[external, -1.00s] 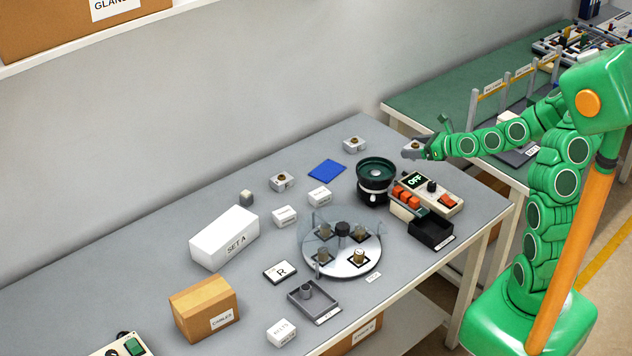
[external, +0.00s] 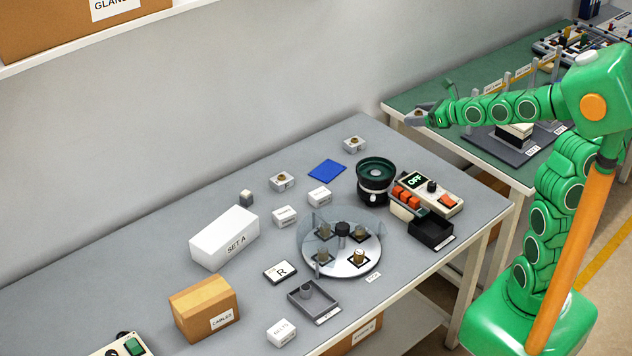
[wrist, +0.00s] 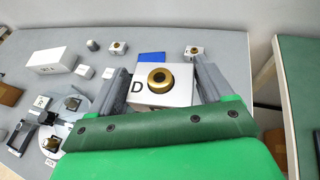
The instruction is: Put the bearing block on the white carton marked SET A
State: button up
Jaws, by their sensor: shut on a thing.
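My gripper (external: 420,119) is shut on a bearing block, a pale block with a brass ring, and holds it in the air above the far right end of the grey bench. In the wrist view the bearing block (wrist: 160,85) sits level between the two grey fingers, with a letter D on its left part. The white carton marked SET A (external: 225,238) lies on the bench to the left, well apart from my gripper. Its visible top is bare. It also shows at the upper left of the wrist view (wrist: 58,60).
Two similar blocks with brass rings (external: 282,181) (external: 354,144) stand on the bench. Between gripper and carton are a blue pad (external: 327,170), a dark bowl feeder (external: 375,180) and small white boxes (external: 285,216). A round turntable (external: 355,265) and a brown carton (external: 205,307) stand nearer the front.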

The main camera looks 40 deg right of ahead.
jog(key=shift+r, duration=0.5)
jog(key=w+a+n+g+y, duration=0.2)
jog(key=a+n+y, duration=0.1)
jog(key=a, duration=1.4)
jog(key=w+a+n+g+y, duration=0.1)
jog(key=w+a+n+y, duration=0.1)
jog(key=a, duration=1.6)
jog(key=shift+a+f+n+g+y, duration=0.3)
jog(key=shift+a+n+g+y, duration=0.1)
jog(key=shift+n, duration=0.1)
jog(key=s+a, duration=0.1)
jog(key=a, duration=0.3)
jog(key=s+a+n+g, duration=0.1)
jog(key=a, duration=0.3)
jog(key=s+a+n+y, duration=0.1)
jog(key=a, duration=0.3)
jog(key=shift+s+a+r+g, duration=0.25)
jog(key=shift+s+a+g, duration=0.05)
jog(key=shift+s+g, duration=0.1)
send_over(247, 225)
notch_tip(247, 225, down, 16)
jog(key=shift+r, duration=0.25)
jog(key=shift+f, duration=1.2)
jog(key=shift+f, duration=0.1)
